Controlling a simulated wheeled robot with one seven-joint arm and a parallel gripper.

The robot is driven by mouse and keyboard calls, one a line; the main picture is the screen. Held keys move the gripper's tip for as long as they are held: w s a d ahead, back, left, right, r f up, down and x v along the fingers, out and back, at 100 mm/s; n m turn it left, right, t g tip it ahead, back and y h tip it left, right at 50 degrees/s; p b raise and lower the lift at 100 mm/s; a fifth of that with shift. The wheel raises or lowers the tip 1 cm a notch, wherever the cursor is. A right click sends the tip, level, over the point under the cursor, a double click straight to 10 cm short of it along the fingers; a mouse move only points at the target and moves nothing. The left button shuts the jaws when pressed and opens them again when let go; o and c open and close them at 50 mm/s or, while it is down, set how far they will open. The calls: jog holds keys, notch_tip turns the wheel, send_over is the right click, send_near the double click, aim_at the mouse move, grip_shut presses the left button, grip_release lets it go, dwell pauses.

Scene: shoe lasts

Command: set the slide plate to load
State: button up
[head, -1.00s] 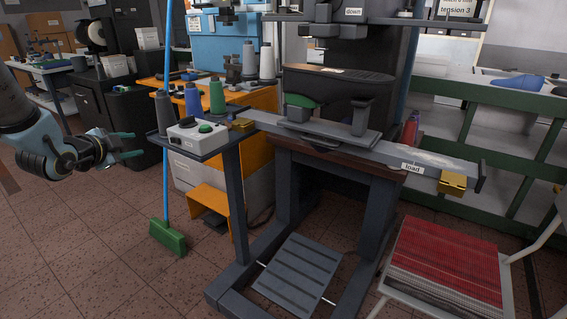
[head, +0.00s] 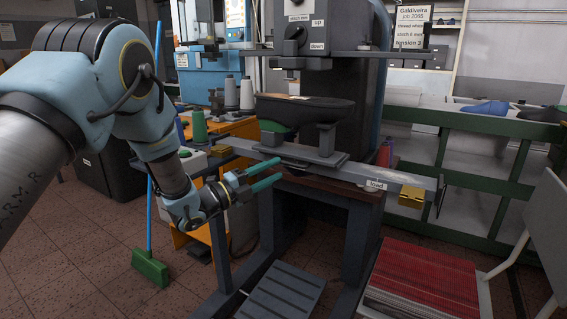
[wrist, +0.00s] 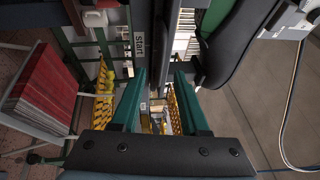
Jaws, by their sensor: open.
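The slide plate (head: 335,160) is a grey plate on a long grey rail (head: 395,179) across the stitching machine's front. A dark shoe (head: 318,108) sits above it on a support. The plate is near mid-rail, left of the "load" label (head: 376,185). A brass block (head: 411,197) is at the rail's right end. My gripper (head: 275,172) is open and empty, in front of the plate's left part and the rail; I cannot tell whether it touches them. In the wrist view, its green fingers (wrist: 160,82) are apart, with a "start" label (wrist: 139,45) beyond.
A control box with a green button (head: 190,162) is at the rail's left end, partly behind my arm. A foot pedal (head: 282,292) is below. A chair with a red seat (head: 420,280) is at right. A green broom (head: 150,268) stands on the floor at left.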

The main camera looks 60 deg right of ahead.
aim_at(286, 164)
jog(key=shift+p+x, duration=0.3)
jog(key=shift+x, duration=1.55)
jog(key=shift+c, duration=0.4)
jog(key=shift+w, duration=0.1)
grip_shut()
